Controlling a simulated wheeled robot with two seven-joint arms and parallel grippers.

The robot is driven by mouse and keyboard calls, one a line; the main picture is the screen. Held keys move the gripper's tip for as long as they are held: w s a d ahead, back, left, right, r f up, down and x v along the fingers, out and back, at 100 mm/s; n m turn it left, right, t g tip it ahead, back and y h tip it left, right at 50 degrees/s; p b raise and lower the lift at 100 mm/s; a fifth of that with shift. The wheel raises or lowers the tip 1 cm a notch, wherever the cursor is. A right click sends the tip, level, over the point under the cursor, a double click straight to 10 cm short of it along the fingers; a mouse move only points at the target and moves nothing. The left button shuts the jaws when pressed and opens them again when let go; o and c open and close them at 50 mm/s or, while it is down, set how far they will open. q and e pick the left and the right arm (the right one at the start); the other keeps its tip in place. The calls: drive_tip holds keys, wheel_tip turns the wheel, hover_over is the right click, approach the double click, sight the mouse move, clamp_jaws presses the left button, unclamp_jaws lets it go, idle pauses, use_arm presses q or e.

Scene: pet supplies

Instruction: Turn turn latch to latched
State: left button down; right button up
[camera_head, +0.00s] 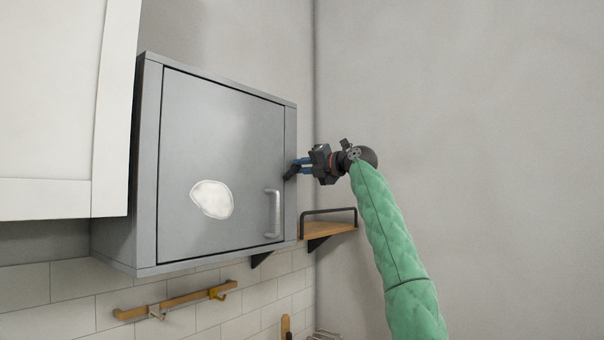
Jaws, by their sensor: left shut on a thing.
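A grey wall cabinet (225,110) hangs at the left with its door closed flush in the frame. A small dark turn latch (289,174) sits at the right edge of the cabinet front, beside the door, and is mostly hidden by my fingers. My left gripper (296,169) reaches it from the right, its blue-tipped fingers shut on the latch. The latch's exact angle cannot be made out. The door's metal handle (272,214) stands free below the latch. My right gripper is not in view.
A white cabinet (60,110) hangs at the near left. A small wooden corner shelf (330,230) with a black rail sits below my gripper. A wooden hook rail (175,301) is on the tiled wall. The wall at right is bare.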

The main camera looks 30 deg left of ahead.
use_arm(q)
drive_tip(key=m, duration=0.1)
drive_tip(key=m+b, duration=0.1)
drive_tip(key=m, duration=0.1)
drive_tip(key=m+b, duration=0.1)
drive_tip(key=m, duration=0.1)
drive_tip(key=shift+w+f, duration=0.15)
drive_tip(key=shift+f, duration=0.1)
drive_tip(key=shift+m+b, duration=0.35)
drive_tip(key=shift+m, duration=0.65)
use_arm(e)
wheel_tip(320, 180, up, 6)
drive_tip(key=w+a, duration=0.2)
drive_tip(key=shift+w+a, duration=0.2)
use_arm(q)
drive_tip(key=c, duration=1.4)
unclamp_jaws()
drive_tip(key=shift+f, duration=0.15)
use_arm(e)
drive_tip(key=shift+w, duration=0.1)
use_arm(q)
drive_tip(key=shift+o, duration=0.2)
drive_tip(key=shift+d, duration=0.1)
